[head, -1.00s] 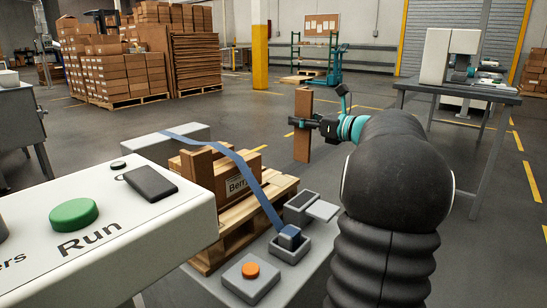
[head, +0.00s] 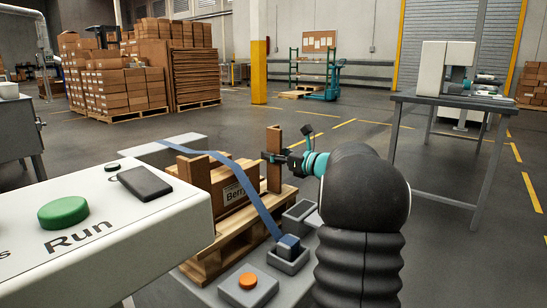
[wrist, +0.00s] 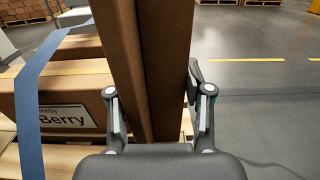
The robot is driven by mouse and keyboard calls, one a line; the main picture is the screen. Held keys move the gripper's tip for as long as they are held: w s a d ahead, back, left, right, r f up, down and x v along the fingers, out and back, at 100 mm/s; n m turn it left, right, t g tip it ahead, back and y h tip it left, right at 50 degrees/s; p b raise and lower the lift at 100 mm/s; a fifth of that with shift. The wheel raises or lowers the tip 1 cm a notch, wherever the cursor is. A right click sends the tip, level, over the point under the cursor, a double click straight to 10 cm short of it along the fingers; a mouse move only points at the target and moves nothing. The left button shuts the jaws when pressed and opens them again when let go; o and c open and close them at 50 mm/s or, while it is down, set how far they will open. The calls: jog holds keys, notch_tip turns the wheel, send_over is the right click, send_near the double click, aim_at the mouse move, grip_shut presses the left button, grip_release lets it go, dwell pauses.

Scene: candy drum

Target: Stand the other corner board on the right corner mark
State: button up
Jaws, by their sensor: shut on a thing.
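My gripper (head: 277,158) is shut on a brown corner board (head: 274,172), held upright at the right end of the carton load. The board also fills the middle of the wrist view (wrist: 150,65), between the two fingers. The carton (head: 232,191) marked "Berry" lies on a wooden pallet (head: 243,232). Another corner board (head: 194,182) stands at the carton's left end. A blue strap (head: 252,190) runs over the load. I cannot tell whether the held board's foot touches the pallet. The right corner mark is not visible.
A grey unit with an orange button (head: 248,281) and a strap holder (head: 288,254) stands in front of the pallet. A panel with a green Run button (head: 63,213) is at left. A work table (head: 455,98) stands at right. Floor behind the pallet is open.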

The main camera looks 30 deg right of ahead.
jog(key=shift+f, duration=0.15)
jog(key=o, duration=1.2)
jog(key=shift+c, duration=0.2)
jog(key=v, duration=1.2)
jog(key=shift+p, duration=0.4)
